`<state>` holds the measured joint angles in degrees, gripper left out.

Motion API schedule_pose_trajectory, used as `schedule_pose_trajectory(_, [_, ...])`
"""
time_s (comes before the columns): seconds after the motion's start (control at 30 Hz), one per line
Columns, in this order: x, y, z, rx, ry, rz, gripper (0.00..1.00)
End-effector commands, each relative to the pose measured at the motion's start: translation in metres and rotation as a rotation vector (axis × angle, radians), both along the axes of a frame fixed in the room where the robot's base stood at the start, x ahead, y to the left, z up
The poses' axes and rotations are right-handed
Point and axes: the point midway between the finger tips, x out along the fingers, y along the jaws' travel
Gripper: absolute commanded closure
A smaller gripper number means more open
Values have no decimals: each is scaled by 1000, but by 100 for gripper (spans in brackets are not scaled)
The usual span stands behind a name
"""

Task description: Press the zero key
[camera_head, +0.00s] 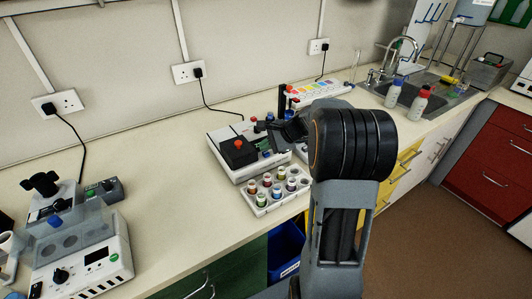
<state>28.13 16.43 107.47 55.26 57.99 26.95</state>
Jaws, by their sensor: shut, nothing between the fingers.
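A white bench instrument (222,158) stands on the counter left of my arm. It carries a black block with a red knob (238,144) on top, and a small blue knob (266,154) shows near its front. My gripper (273,132) is over the right part of this instrument, shut and empty. Its fingertips are small and dark here, and I cannot tell whether they touch anything. I cannot make out a key marked zero. My gripper and wrist hide the instrument's right side.
A white rack of capped vials (262,209) sits just in front of the instrument. A colourful tip rack (318,90) stands behind my arm. Another white device with a black knob (100,262) is at lower left. Wash bottles (420,104) stand by the sink. The counter between the devices is clear.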

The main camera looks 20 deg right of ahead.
Motion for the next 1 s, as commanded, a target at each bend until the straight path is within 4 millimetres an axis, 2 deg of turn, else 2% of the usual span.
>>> schedule_pose_trajectory(1.0, [0, 0, -9, 0, 0, 0, 100])
